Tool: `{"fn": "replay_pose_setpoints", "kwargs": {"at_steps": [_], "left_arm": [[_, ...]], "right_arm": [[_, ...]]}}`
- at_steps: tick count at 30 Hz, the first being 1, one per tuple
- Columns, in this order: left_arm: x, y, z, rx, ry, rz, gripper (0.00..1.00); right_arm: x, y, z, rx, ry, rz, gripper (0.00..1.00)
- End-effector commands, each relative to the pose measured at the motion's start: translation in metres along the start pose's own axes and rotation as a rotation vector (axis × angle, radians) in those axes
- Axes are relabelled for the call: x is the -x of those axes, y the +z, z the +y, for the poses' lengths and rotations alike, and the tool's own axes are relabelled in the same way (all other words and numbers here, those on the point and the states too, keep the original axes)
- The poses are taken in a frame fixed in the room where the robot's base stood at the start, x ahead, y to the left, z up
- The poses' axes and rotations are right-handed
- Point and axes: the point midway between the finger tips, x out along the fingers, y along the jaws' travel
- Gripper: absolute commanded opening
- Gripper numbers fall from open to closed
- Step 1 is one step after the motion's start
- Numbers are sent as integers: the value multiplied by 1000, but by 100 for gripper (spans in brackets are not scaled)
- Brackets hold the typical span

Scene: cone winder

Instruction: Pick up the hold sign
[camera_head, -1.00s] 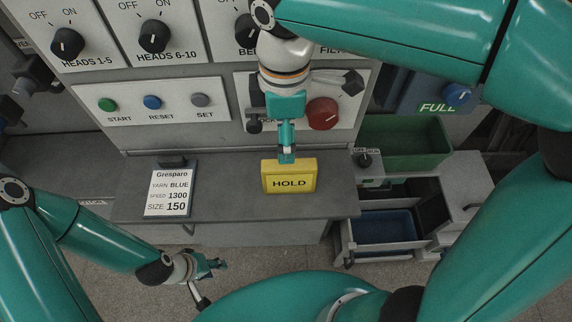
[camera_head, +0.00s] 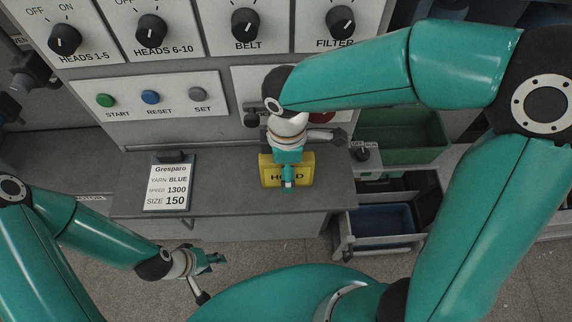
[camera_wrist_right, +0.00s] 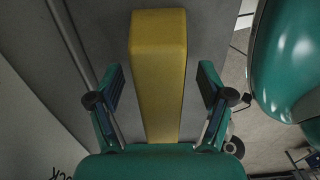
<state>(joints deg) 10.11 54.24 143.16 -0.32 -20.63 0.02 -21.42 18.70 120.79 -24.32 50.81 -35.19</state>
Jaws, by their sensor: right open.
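The yellow hold sign (camera_head: 304,168) stands on the grey ledge (camera_head: 235,195) in the head view, partly covered by my right gripper (camera_head: 288,183). In the right wrist view the sign (camera_wrist_right: 160,75) is seen from above as a long yellow block. The fingers of my right gripper (camera_wrist_right: 161,90) are open, one on each side of the sign, with a visible gap on both sides. My left gripper (camera_head: 213,260) hangs low at the left, away from the sign; its finger opening is too small to judge.
A card with yarn settings (camera_head: 169,187) stands left of the sign on the ledge. Behind is a panel with knobs and buttons (camera_head: 151,97). A green bin (camera_head: 400,138) and a blue drawer (camera_head: 385,222) are at the right. Ledge between card and sign is clear.

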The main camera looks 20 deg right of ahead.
Motion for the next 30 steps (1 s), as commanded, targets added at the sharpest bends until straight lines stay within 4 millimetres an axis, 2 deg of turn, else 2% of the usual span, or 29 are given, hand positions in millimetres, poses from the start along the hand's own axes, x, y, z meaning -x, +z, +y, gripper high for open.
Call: {"fn": "replay_pose_setpoints", "kwargs": {"at_steps": [3,9,21,30], "left_arm": [[0,0,0,0,0,0,40],[0,0,0,0,0,0,40],[0,0,0,0,0,0,40],[0,0,0,0,0,0,40]], "right_arm": [[-6,0,0,1,0,0,79],[-6,0,0,1,1,1,78],[-6,0,0,1,1,1,13],[-4,-1,0,1,2,2,13]]}}
